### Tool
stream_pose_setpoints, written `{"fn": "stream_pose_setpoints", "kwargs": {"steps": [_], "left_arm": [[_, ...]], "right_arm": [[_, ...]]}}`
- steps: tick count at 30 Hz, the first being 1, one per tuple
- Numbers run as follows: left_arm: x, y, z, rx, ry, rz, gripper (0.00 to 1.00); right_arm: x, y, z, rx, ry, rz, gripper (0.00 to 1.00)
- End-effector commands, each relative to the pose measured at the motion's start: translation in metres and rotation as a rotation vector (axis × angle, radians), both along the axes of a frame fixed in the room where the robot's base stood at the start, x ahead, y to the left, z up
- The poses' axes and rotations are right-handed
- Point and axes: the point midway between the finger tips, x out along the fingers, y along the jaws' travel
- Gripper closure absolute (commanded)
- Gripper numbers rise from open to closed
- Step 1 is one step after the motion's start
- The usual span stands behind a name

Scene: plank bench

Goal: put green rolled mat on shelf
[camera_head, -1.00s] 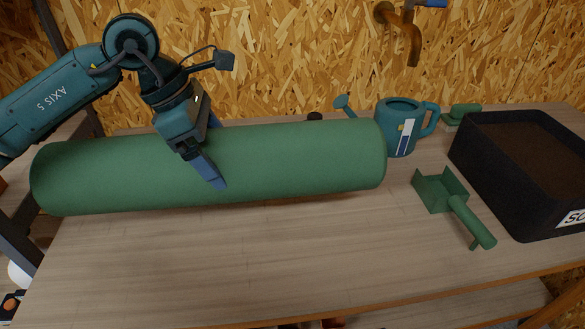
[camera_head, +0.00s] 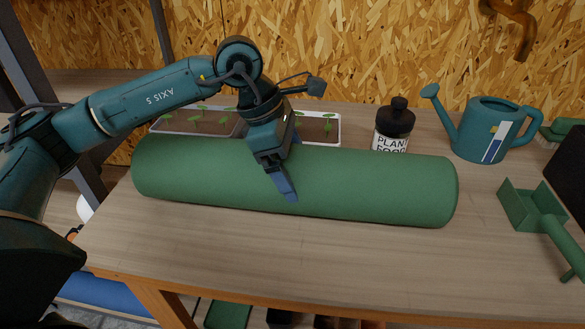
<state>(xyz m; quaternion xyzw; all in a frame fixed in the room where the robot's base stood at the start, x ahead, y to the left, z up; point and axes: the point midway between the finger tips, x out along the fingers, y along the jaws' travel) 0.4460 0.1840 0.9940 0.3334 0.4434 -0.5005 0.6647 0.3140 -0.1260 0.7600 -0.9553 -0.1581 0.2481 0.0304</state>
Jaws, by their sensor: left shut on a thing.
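The green rolled mat (camera_head: 380,188) lies lengthwise across the plank bench in the head view, its right end tilted slightly nearer to me. My left gripper (camera_head: 288,186) reaches down over the mat's middle and is shut on it. I cannot tell whether the mat touches the bench top. My right gripper is not in view. No shelf can be clearly made out as the target; items show under the bench at the bottom.
Behind the mat stand a seedling tray (camera_head: 200,122) and a black plant food bottle (camera_head: 394,126). To the right are a teal watering can (camera_head: 487,130), a green scoop (camera_head: 530,208) and a dark box edge. The bench front (camera_head: 330,260) is clear. A dark upright post (camera_head: 50,100) stands at left.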

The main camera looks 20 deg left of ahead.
Motion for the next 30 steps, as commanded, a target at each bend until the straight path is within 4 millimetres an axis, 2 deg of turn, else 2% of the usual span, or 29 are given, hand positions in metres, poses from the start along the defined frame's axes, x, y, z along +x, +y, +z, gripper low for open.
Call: {"fn": "stream_pose_setpoints", "kwargs": {"steps": [7,8,11,17,22,30], "left_arm": [[0.000,0.000,-0.002,-0.002,-0.003,0.000,0.52],[0.000,0.000,-0.002,0.000,0.000,0.000,0.08],[0.000,0.000,-0.002,0.000,0.000,0.000,0.00],[0.000,0.000,-0.001,0.000,0.000,0.000,0.00],[0.000,0.003,0.008,-0.001,-0.002,0.002,0.00],[-0.006,0.023,0.059,-0.001,-0.004,0.002,0.00]], "right_arm": [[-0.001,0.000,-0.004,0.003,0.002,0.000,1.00],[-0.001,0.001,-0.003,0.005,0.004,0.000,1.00],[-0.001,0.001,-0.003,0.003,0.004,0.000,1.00],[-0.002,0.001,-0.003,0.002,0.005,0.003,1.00],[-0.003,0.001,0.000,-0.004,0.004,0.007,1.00],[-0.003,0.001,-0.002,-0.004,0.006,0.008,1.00]]}}
